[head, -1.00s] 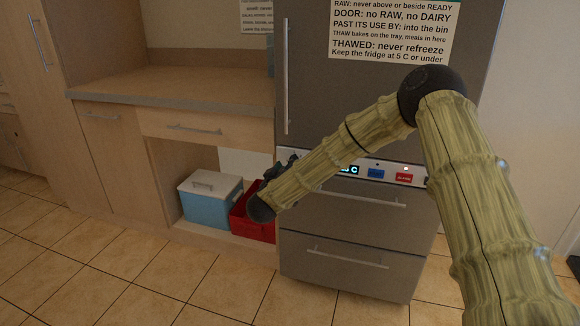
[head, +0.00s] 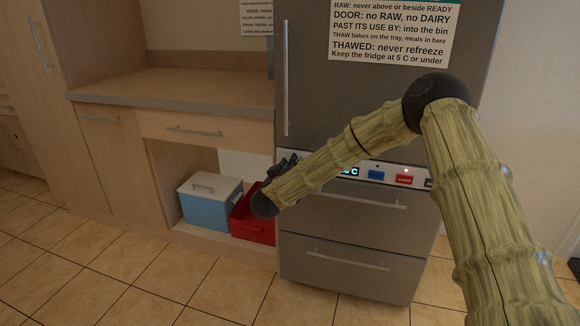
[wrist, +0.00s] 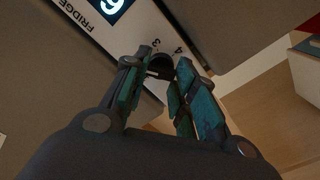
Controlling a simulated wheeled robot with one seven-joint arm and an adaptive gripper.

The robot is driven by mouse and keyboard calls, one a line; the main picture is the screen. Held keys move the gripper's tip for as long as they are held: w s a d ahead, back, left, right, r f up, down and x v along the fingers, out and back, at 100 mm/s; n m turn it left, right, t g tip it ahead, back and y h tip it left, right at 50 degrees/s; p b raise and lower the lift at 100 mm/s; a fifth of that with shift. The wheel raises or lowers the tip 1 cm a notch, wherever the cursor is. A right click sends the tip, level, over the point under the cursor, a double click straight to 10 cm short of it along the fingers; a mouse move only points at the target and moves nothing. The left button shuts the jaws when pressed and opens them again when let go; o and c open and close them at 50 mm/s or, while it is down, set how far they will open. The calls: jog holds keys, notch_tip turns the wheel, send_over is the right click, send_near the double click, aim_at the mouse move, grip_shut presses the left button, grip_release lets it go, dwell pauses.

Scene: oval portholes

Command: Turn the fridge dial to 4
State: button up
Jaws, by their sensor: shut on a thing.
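The fridge dial (wrist: 160,67) is a small dark knob on the pale control strip, seen in the wrist view. Printed numbers show beside it, a 3 and what looks like a 4; its pointer setting cannot be read clearly. My gripper (wrist: 161,76) is shut on the dial, one teal-padded finger on each side. In the head view my gripper (head: 285,163) is at the left end of the fridge's control strip (head: 390,172), and my arm hides the dial there. A lit display (wrist: 110,5) sits beside the word FRIDGE.
The strip also has a blue button (head: 376,175) and a red button (head: 404,179). Fridge drawers with bar handles (head: 347,258) lie below. A blue cooler box (head: 211,208) and a red crate (head: 248,226) stand in the open bay to the left. The floor in front is clear.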

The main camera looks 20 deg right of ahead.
jog(key=shift+r+m+p, duration=0.1)
jog(key=shift+m+p, duration=0.2)
jog(key=shift+p, duration=0.05)
jog(key=shift+s+d+f+m+b, duration=0.15)
jog(key=shift+m+b, duration=0.2)
jog(key=shift+m, duration=3.55)
jog(key=shift+f+m+b, duration=0.1)
jog(key=shift+m+b, duration=0.2)
jog(key=shift+m, duration=3.6)
jog(key=shift+s+d+f+m+b, duration=0.15)
jog(key=shift+m+b, duration=0.2)
jog(key=shift+m, duration=3.55)
jog(key=shift+w, duration=0.1)
jog(key=o, duration=1)
jog(key=shift+o, duration=0.2)
jog(key=shift+r, duration=0.1)
